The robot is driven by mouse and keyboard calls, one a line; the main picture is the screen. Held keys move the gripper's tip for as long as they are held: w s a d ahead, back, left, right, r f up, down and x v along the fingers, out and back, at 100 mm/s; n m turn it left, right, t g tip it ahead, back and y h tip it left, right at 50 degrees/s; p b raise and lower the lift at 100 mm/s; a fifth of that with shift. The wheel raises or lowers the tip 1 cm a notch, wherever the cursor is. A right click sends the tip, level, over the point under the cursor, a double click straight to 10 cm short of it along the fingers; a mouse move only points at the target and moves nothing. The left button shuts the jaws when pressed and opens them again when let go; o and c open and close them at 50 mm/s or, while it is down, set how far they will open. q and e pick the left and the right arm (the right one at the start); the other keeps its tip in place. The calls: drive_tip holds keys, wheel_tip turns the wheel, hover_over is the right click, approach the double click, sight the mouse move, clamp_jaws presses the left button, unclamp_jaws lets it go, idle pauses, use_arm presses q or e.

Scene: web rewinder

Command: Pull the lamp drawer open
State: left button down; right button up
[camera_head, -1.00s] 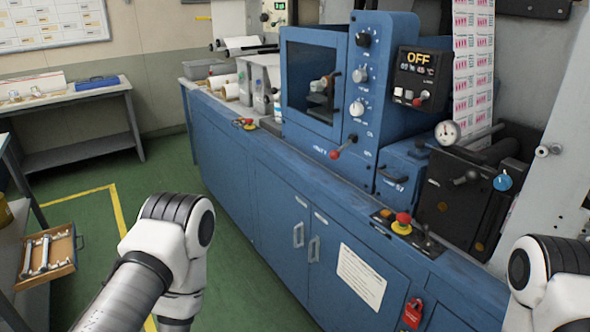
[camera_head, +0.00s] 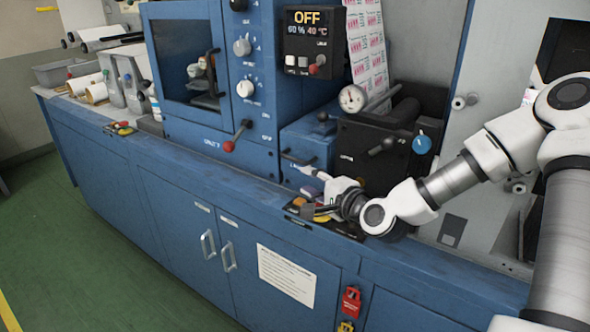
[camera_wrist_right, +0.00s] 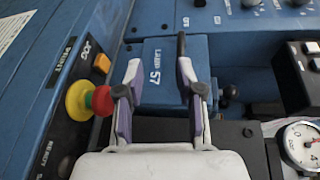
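The lamp drawer (camera_head: 312,142) is a small blue box with a dark bar handle (camera_head: 298,158) on the machine, beside the black unit. It looks closed. In the right wrist view the drawer (camera_wrist_right: 160,88), labelled LAMP 57, lies ahead of and between the fingers. A dark bar (camera_wrist_right: 181,58), seemingly the handle, rises beside the right-hand finger; I cannot tell whether they touch. My right gripper (camera_head: 310,182) is open and empty, just in front of the drawer; it shows in the right wrist view too (camera_wrist_right: 157,98). My left gripper is out of view.
A red emergency button (camera_wrist_right: 80,100) on a yellow collar sits close left of my right gripper in the wrist view. The black unit (camera_head: 365,150) with a gauge (camera_head: 353,98) and blue knob (camera_head: 422,144) stands right of the drawer. A red-knobbed lever (camera_head: 229,146) is left of it.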

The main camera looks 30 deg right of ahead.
sight(295, 161)
drive_tip(key=shift+m+t, duration=0.4)
drive_tip(key=shift+m, duration=0.3)
drive_tip(key=w, duration=0.3)
drive_tip(key=w+r, duration=0.1)
drive_tip(key=w, duration=0.5)
drive_tip(key=shift+d+r, duration=0.2)
drive_tip(key=shift+d, duration=0.05)
drive_tip(key=shift+s+d, duration=0.1)
drive_tip(key=shift+d, duration=0.05)
clamp_jaws()
